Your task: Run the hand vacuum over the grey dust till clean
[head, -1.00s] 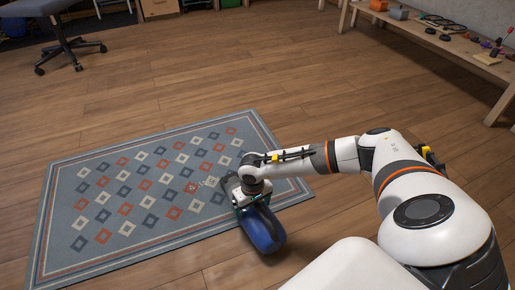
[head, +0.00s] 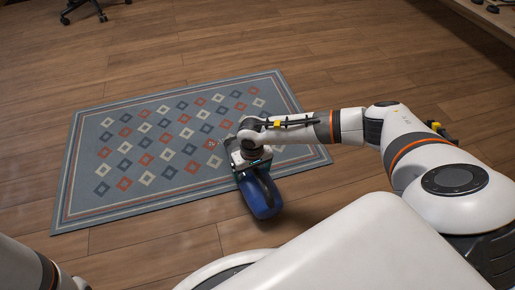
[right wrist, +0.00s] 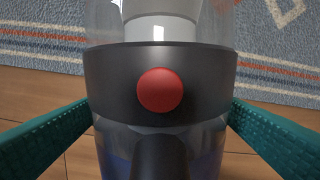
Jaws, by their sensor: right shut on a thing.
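The hand vacuum (head: 262,198) has a blue body and lies over the rug's near right edge, its front end toward the rug's middle. My right gripper (head: 250,166) is shut on it. In the right wrist view the green finger pads flank the vacuum's dark collar (right wrist: 110,75), which has a red button and a clear bin. A small pale grey patch, apparently the dust (head: 212,144), shows on the rug (head: 72,190) just beyond the vacuum; its full extent is hard to tell. My left gripper is out of view; only part of that arm shows at bottom left.
The blue-grey patterned rug lies flat on a wooden floor (head: 380,65). A swivel chair's base (head: 84,12) stands at the far left and a bench edge (head: 490,18) at the far right. The floor around the rug is clear.

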